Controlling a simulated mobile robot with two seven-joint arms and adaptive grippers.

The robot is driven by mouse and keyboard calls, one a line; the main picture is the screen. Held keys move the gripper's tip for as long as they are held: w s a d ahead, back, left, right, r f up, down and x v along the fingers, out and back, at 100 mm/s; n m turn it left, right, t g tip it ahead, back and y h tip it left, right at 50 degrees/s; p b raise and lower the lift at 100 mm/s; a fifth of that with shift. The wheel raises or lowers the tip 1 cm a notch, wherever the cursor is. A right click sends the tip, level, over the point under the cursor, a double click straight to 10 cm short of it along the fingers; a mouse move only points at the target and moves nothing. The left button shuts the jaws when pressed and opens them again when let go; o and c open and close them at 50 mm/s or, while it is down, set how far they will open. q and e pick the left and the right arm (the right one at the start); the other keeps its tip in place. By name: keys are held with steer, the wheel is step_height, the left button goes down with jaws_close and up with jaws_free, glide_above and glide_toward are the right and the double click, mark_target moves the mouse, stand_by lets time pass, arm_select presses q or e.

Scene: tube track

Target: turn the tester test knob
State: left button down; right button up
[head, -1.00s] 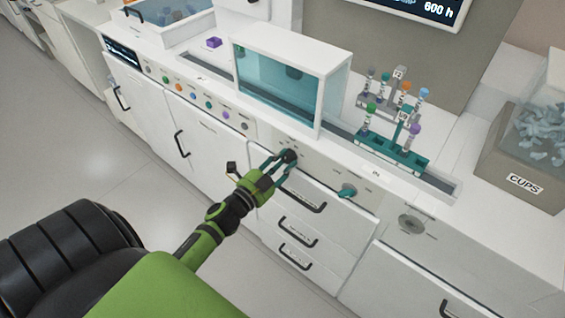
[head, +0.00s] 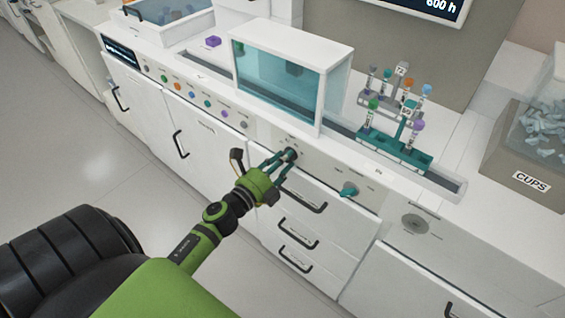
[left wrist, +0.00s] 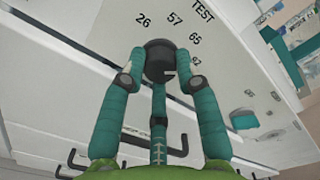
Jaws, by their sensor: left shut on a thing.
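The tester test knob is a round black knob (left wrist: 160,58) on the white front panel, below the printed word TEST and several numbers in the left wrist view. In the head view the knob (head: 291,153) sits below the glass-fronted box. My left gripper (left wrist: 160,68) is shut on the knob, with teal fingers at its left and right sides; it also shows in the head view (head: 284,160). The fingers hide part of the knob's edge. A small light mark shows on the lower part of the knob face. My right gripper is not in view.
A teal knob (head: 349,189) sits to the right on the same panel. Drawers with black handles (head: 303,200) lie just below. A teal tube rack (head: 400,152) stands on the counter above, beside the glass-fronted box (head: 272,84). The floor at left is clear.

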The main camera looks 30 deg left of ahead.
arm_select(q)
steer(key=shift+a+r+m, duration=0.1)
steer(key=shift+a+m, duration=0.1)
steer(key=shift+m, duration=0.4)
steer(key=shift+w+r, duration=0.1)
steer(key=shift+r, duration=0.05)
steer(key=c, duration=0.9)
jaws_free()
steer(key=shift+s+f, duration=0.25)
steer(key=shift+s, duration=0.15)
steer(key=s, duration=1.1)
steer(key=shift+s+a, duration=0.15)
steer(key=shift+a, duration=0.3)
steer(key=shift+r, duration=0.1)
